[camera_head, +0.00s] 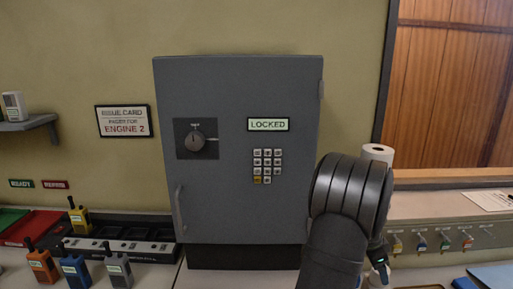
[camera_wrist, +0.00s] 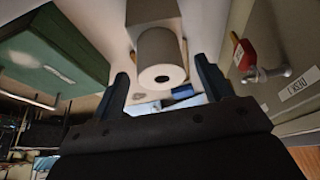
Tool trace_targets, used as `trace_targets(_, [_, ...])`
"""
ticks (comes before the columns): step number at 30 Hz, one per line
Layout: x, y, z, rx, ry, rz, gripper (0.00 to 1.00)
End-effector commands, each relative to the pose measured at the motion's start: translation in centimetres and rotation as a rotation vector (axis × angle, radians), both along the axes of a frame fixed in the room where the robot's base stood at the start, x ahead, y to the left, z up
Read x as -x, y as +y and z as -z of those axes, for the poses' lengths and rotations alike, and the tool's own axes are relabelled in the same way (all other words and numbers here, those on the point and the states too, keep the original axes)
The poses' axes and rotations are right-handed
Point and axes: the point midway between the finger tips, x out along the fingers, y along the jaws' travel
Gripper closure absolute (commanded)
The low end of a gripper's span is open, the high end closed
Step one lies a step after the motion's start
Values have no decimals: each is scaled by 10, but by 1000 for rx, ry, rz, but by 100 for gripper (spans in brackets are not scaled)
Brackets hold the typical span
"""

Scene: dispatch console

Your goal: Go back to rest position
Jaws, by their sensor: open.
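My gripper (camera_head: 379,264) is at the lower right of the head view, beside the grey locked cabinet (camera_head: 222,110) and low over the counter. Much of it is hidden behind my dark arm. In the wrist view my gripper (camera_wrist: 160,66) is open, its two blue-black fingers spread wide. A white paper roll (camera_wrist: 160,56) shows between the fingers, seen end-on. I cannot tell how far beyond the fingertips it is. The fingers do not appear to touch it. A white roll (camera_head: 378,152) also shows behind my arm in the head view.
The cabinet has a dial (camera_head: 195,141), a keypad (camera_head: 267,162) and a "LOCKED" display (camera_head: 268,124). Several radios stand at the left, including an orange one (camera_head: 42,267), near a black charger rack (camera_head: 120,248). A panel with coloured key tags (camera_head: 445,241) lies right of my gripper.

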Motion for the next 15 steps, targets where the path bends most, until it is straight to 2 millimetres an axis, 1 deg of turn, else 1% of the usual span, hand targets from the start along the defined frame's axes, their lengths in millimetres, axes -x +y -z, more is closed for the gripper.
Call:
trace_targets(1, [1, -4, 11, -2, 4, 2, 28])
trace_targets(3, [1, -10, 25, -2, 3, 1, 28])
trace_targets(5, [1, -14, 36, -2, 4, 1, 28])
trace_targets(6, [0, -15, 35, 1, -1, -1, 28])
trace_targets(7, [-1, -15, 24, 3, -4, 0, 28])
trace_targets(12, [0, -14, -11, 3, -4, 0, 28])
trace_targets(15, [20, -22, -20, 1, -2, 5, 28])
